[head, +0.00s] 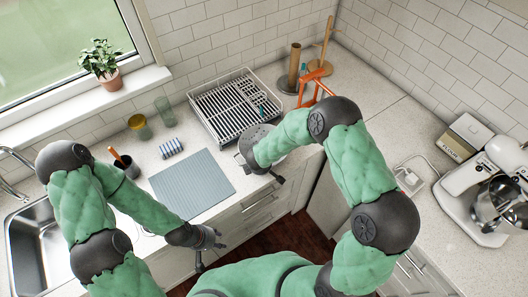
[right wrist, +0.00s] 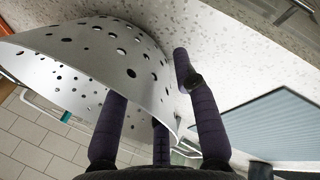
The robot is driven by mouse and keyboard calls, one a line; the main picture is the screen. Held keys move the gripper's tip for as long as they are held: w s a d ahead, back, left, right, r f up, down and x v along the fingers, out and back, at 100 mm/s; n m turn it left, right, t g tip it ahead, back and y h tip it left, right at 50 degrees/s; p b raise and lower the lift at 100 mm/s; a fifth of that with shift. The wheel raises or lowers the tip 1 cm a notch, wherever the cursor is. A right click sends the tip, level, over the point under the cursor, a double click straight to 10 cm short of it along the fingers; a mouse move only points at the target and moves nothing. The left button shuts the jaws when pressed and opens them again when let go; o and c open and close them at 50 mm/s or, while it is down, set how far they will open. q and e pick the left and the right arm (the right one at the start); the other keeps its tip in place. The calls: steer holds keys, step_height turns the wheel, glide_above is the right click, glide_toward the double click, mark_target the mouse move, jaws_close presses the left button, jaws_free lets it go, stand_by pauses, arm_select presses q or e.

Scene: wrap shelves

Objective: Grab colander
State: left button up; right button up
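The colander (head: 254,133) is a silver bowl with round holes. In the right wrist view the colander (right wrist: 95,60) looks large and tilted at the left. My right gripper (right wrist: 158,95) is at its rim with fingers spread. Two fingers pass behind the colander wall, and one is outside it on the right with a visible gap. My left gripper (head: 212,248) is open and empty in front of the counter's front edge.
A white dish rack (head: 222,108) stands behind the colander. A grey-blue mat (head: 192,183) lies to the left, with a striped sponge (head: 172,148) and a dark utensil cup (head: 126,166). An orange stand (head: 316,88) is at the back. A stand mixer (head: 490,185) is at the right.

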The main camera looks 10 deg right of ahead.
steer(key=shift+c, duration=0.3)
jaws_close()
